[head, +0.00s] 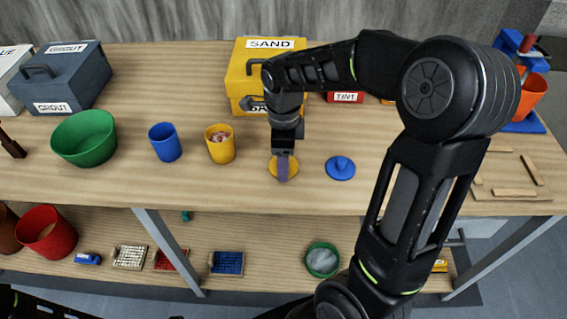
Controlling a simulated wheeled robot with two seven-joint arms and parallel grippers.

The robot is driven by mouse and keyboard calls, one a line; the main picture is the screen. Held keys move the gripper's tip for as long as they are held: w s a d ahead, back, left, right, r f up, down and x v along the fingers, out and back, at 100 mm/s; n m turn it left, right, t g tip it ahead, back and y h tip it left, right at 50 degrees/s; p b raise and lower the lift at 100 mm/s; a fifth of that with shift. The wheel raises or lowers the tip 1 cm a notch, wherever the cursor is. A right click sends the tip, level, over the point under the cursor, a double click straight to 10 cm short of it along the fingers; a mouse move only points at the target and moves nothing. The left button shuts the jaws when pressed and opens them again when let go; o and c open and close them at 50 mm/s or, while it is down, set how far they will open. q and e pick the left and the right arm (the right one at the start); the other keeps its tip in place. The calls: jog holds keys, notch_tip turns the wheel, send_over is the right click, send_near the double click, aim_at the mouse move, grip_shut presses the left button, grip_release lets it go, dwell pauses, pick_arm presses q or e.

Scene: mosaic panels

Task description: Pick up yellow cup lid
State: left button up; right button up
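The yellow cup lid (274,171) lies on the wooden tabletop, right of the yellow cup (220,151). My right gripper (283,172) points down over the lid, and its fingers cover the middle of it. Only one greyish finger shape shows clearly, so I cannot tell whether the fingers are open or shut on the lid. The lid appears to rest on the table. The yellow cup is open and has pale pieces inside. My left gripper is not in view.
A blue lid (341,169) lies close to the right of my gripper. A blue cup (165,143) and green bowl (84,138) stand to the left. A yellow SAND box (243,75) stands behind. A lower shelf (275,265) holds tiles and bowls.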

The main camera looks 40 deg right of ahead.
jog(key=shift+r, duration=0.1)
notch_tip(320, 180, up, 10)
jog(key=shift+f+b, duration=0.1)
jog(key=shift+b, duration=0.3)
dwell(0.6)
